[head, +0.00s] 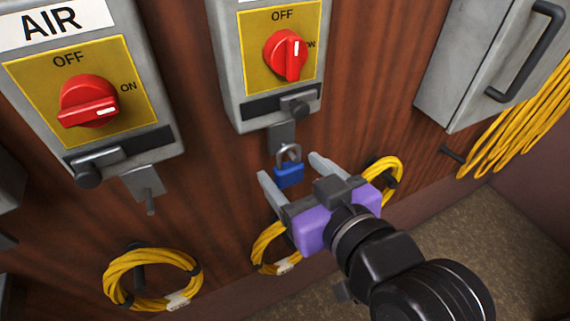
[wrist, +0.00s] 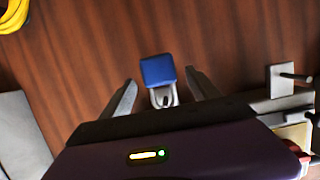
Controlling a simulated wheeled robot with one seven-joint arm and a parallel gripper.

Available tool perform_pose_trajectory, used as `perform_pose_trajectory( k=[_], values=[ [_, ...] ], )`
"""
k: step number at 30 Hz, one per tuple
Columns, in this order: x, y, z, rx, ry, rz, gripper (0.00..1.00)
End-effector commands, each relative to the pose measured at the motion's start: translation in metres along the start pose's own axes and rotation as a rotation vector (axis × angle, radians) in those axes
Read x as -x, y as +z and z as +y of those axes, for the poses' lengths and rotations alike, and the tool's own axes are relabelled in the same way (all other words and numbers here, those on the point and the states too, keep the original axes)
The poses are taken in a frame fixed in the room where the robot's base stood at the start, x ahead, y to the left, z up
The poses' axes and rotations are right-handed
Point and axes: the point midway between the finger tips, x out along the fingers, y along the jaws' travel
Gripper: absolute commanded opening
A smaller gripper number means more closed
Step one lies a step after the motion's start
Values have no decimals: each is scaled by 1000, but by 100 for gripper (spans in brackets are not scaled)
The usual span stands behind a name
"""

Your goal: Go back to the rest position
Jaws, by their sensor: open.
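My gripper (head: 291,174) is open in front of the wooden panel, its two grey fingers apart. A blue padlock (head: 289,176) with a grey shackle hangs from the hasp (head: 281,137) below the middle switch box. In the head view the padlock appears between the fingertips. In the wrist view the padlock (wrist: 158,71) also shows between and just beyond the fingers (wrist: 160,85), with a visible gap on each side. The gripper's purple body hides part of a yellow cable coil behind it.
The middle switch box (head: 228,60) has a red knob. The AIR box (head: 22,90) stands at the left with its own red knob. Coiled yellow cables (head: 150,278) hang on pegs. A grey cabinet (head: 460,70) with a black handle is at the upper right. Floor shows at the lower right.

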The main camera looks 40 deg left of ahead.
Motion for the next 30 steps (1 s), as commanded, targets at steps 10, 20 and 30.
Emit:
perform_pose_trajectory(
  k=[10, 20, 30],
  values=[
    [31, 0, 0, 0, 1, 0, 71],
    [35, 13, 9, -76, 46, 37, 71],
    [79, 97, 54, -376, 340, 171, 71]
  ],
)
